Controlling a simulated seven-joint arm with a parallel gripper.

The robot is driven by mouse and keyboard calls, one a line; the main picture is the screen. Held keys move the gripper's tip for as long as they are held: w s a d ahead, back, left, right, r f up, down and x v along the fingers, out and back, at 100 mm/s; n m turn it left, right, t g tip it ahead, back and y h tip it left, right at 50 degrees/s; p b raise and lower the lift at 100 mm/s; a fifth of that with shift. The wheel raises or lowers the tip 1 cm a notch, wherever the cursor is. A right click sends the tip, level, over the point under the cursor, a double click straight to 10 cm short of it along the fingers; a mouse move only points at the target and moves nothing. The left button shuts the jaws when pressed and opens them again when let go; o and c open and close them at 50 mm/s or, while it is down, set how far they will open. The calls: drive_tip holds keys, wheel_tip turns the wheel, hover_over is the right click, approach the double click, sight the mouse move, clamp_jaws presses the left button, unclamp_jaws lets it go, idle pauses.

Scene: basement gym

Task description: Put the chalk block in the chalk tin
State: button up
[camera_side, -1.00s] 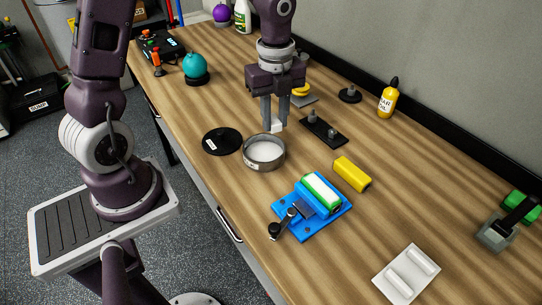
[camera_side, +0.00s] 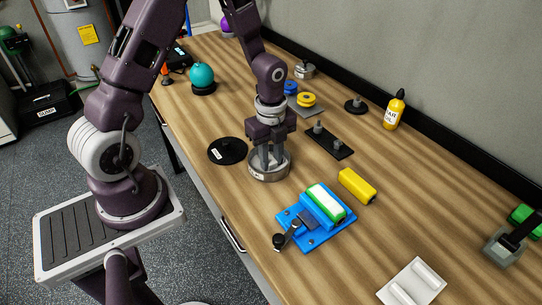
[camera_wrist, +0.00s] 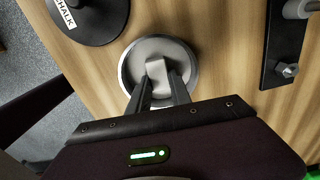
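The chalk tin (camera_side: 270,176) is a round, open grey metal tin on the bench; it also shows in the wrist view (camera_wrist: 127,72). My gripper (camera_side: 271,163) points straight down, with its fingertips inside the tin's rim. In the wrist view, my gripper (camera_wrist: 160,83) is shut on the chalk block (camera_wrist: 157,70), a small whitish block between the two fingertips, over the tin's floor. I cannot tell whether the block touches the floor. The side view hides the block behind the fingers and rim.
A black lid (camera_side: 228,150) labelled CHALK lies left of the tin. A black plate with pegs (camera_side: 329,142) lies to the right. A blue fixture (camera_side: 316,218) and yellow block (camera_side: 357,186) are nearer the front. A yellow bottle (camera_side: 394,110) stands by the wall.

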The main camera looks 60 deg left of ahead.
drive_tip(key=o, duration=0.4)
drive_tip(key=shift+r, duration=0.1)
drive_tip(key=shift+r, duration=0.35)
wheel_tip(320, 180, up, 12)
wheel_tip(320, 180, up, 5)
drive_tip(key=n+t, duration=0.1)
drive_tip(key=n, duration=0.3)
hover_over(271, 161)
drive_tip(key=s+d, duration=0.2)
drive_tip(key=s, duration=0.1)
drive_tip(key=s+d+r+n+t, duration=0.2)
drive_tip(key=s+r+n, duration=0.1)
drive_tip(key=s+n, duration=0.4)
drive_tip(key=s+d+r+n+t, duration=0.2)
drive_tip(key=s+d+r+n, duration=0.1)
drive_tip(key=s+n, duration=0.4)
drive_tip(key=shift+s+r+n+t, duration=0.25)
drive_tip(key=shift+r+n+t, duration=0.05)
drive_tip(key=shift+r, duration=0.5)
